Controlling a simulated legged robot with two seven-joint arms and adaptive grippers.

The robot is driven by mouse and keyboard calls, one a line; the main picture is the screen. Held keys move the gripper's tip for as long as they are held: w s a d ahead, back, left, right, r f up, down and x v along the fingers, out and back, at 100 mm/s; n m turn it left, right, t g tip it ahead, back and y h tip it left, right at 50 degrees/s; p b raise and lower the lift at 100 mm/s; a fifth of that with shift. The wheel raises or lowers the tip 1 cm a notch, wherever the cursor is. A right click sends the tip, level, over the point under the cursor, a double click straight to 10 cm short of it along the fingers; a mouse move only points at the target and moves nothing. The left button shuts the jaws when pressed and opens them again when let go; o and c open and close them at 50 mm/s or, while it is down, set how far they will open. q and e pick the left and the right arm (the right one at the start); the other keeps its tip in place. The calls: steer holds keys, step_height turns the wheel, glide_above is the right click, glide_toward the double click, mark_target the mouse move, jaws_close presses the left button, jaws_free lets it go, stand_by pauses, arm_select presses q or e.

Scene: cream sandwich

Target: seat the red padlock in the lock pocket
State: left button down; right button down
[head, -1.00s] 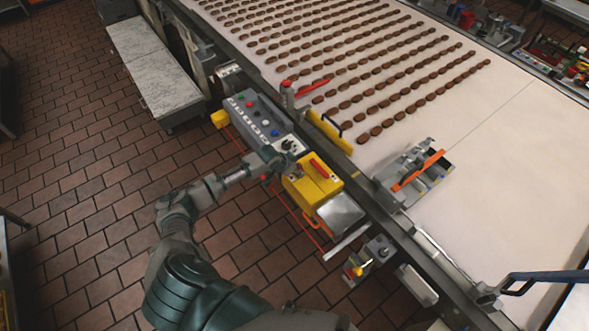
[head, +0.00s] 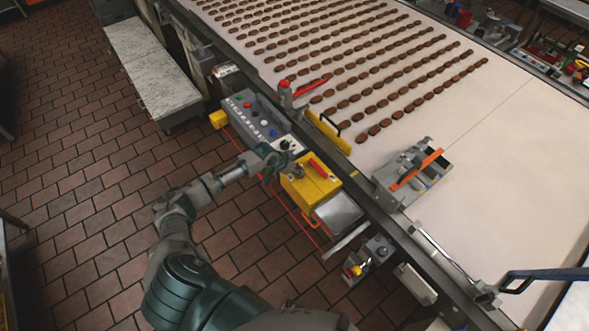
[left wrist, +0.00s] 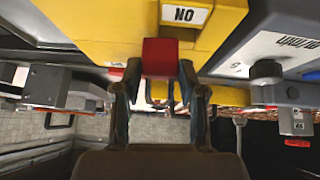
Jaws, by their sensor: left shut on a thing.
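My left gripper (head: 276,166) is beside the left edge of the yellow switch box (head: 301,195). In the left wrist view, its two fingers (left wrist: 160,85) are shut on the red padlock (left wrist: 160,56), a plain red block at the fingertips. The padlock is in front of the yellow box (left wrist: 100,25), below and left of its white ON label (left wrist: 184,15). I cannot tell whether it touches the box. The padlock is hidden or too small to make out in the head view. I cannot make out the lock pocket. My right gripper is not in view.
A red handle (head: 318,168) lies on top of the yellow box. A grey button panel (head: 250,117) stands up and left of it. The conveyor (head: 480,130) with rows of brown biscuits runs behind. A small grey control box (head: 377,250) is lower right.

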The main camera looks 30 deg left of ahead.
arm_select(q)
steer(key=shift+r, duration=0.15)
steer(key=shift+a, duration=0.1)
steer(key=shift+a+f, duration=0.25)
steer(key=shift+a, duration=0.6)
steer(key=shift+d+r+m, duration=0.1)
steer(key=shift+m, duration=0.2)
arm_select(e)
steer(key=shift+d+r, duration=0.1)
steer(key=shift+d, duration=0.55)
arm_select(q)
steer(key=shift+a+p, duration=0.3)
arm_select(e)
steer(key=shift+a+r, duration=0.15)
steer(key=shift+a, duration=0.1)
